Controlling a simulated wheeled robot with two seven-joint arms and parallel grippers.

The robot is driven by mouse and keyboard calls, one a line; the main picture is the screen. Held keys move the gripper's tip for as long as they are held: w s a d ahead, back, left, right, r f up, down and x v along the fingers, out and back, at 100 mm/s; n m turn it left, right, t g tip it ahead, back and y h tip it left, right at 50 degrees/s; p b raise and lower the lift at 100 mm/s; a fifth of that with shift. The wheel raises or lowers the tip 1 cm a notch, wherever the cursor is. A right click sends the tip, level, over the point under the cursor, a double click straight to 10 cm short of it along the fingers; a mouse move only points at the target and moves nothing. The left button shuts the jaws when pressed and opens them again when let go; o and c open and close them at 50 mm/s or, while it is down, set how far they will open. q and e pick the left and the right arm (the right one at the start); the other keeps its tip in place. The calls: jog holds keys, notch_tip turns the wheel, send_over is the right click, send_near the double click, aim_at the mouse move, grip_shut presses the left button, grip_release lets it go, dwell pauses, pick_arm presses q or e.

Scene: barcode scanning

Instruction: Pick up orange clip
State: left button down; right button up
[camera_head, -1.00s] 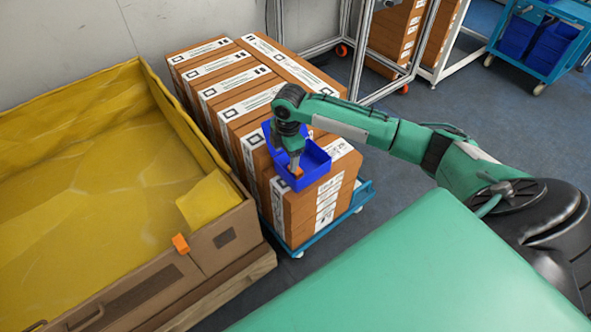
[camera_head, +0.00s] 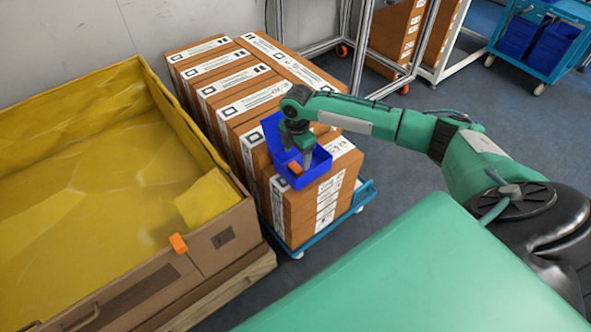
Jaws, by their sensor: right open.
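One orange clip (camera_head: 178,243) sits on the near right rim of the large brown crate (camera_head: 225,240), which is lined with yellow sheeting. Another orange clip (camera_head: 295,168) lies in the blue bin (camera_head: 313,178) on top of the stacked cartons. My right gripper (camera_head: 297,163) points down into that bin, open, right by the orange clip in it. The fingers are small here and partly hide the bin's inside. My left gripper is not in view.
The brown cartons (camera_head: 325,219) stand on a blue trolley (camera_head: 352,205) beside the crate. A metal frame (camera_head: 357,60) and a blue cart (camera_head: 550,50) stand behind. Grey floor (camera_head: 440,95) is clear to the right.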

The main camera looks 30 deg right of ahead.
aim_at(296, 167)
jog(key=f, duration=0.4)
jog(key=shift+a+f+b, duration=0.2)
jog(key=shift+f+b, duration=0.1)
jog(key=shift+b, duration=0.05)
jog(key=shift+w+f, duration=0.1)
jog(key=shift+f, duration=0.05)
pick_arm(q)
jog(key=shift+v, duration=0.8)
pick_arm(e)
jog(key=c, duration=1.1)
jog(key=shift+o, duration=0.2)
